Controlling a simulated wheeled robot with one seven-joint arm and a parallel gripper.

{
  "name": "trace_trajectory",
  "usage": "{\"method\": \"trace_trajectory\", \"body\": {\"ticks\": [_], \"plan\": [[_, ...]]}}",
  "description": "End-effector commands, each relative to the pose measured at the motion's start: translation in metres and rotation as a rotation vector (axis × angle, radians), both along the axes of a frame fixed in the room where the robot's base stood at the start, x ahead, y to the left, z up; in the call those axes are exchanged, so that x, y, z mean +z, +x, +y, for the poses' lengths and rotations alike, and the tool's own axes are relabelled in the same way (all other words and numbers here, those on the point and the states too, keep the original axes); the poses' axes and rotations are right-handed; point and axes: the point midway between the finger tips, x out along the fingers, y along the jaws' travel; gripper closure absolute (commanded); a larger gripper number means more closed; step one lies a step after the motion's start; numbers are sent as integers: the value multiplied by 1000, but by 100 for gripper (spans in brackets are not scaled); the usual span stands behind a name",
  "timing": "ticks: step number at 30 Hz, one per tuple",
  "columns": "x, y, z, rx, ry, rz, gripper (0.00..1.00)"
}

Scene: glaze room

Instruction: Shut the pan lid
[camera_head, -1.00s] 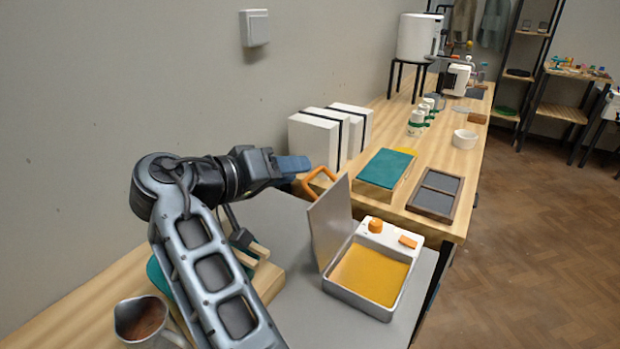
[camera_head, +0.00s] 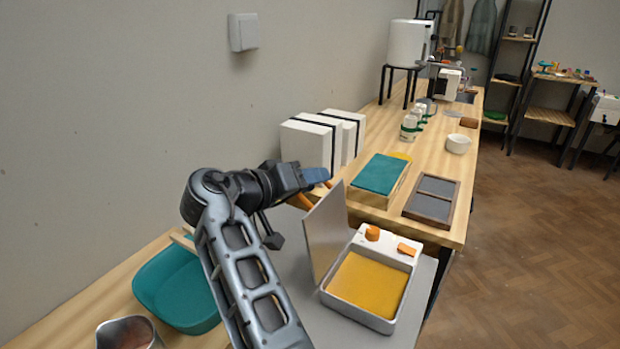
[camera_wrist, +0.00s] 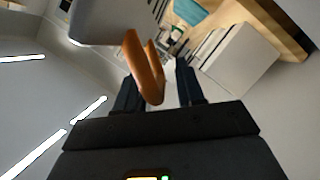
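The pan (camera_head: 352,313) is a shallow grey box with a yellow-orange inside, on a grey surface. Its flat grey lid (camera_head: 326,232) stands up, open, along the pan's left side. An orange loop handle (camera_head: 301,201) is on the lid's far side, partly hidden by my arm in the head view. My gripper (camera_head: 326,175) is at the lid's upper left, by the handle. In the wrist view the fingers (camera_wrist: 160,88) are apart, and the handle (camera_wrist: 146,70) shows in front of and between them. I cannot tell whether they touch it. Part of the lid (camera_wrist: 105,22) shows upper left.
A white panel with an orange knob (camera_head: 372,232) and orange switch (camera_head: 406,249) sits at the pan's back. White blocks (camera_head: 305,148) stand behind my gripper. A teal tub (camera_head: 160,290) and metal jug (camera_head: 128,333) are at lower left. A teal-topped block (camera_head: 380,174) and dark tray (camera_head: 432,200) lie beyond.

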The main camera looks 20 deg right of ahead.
Motion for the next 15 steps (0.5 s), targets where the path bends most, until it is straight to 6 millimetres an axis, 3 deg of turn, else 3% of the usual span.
{"method": "trace_trajectory", "body": {"ticks": [8, 15], "plan": [[-1, 0, -1, 0, 0, 0, 63], [-1, 0, -1, 0, 0, 0, 86]]}}
